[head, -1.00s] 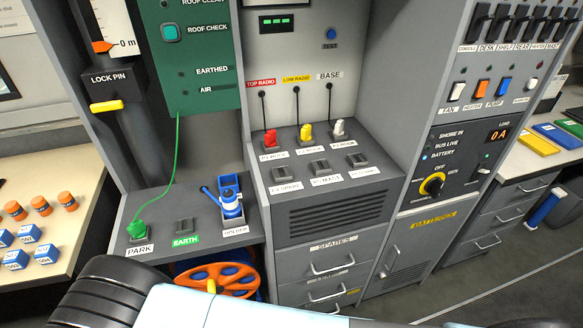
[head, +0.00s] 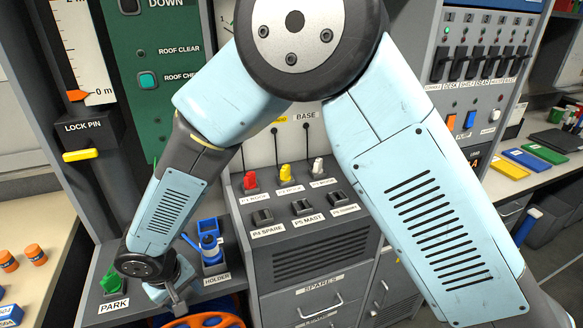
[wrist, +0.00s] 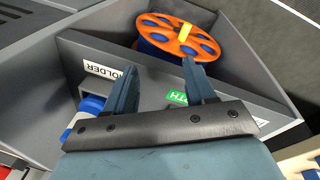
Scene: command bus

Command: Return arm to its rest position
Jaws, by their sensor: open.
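My arm (head: 415,200) is light blue and folds across the head view, its elbow high at the top centre and its forearm reaching down to the lower left. My gripper (head: 178,296) hangs over the grey ledge between the PARK and HOLDER labels, small and partly hidden by the wrist. In the wrist view my gripper (wrist: 158,78) has its two blue fingers apart with nothing between them.
A green plug (head: 113,278) sits at PARK, close to my wrist. An orange reel (wrist: 200,42) with a yellow handle lies below the ledge. Red, yellow and white plugs (head: 285,175) stand on the middle console, behind my arm. The yellow lock pin (head: 83,156) is at left.

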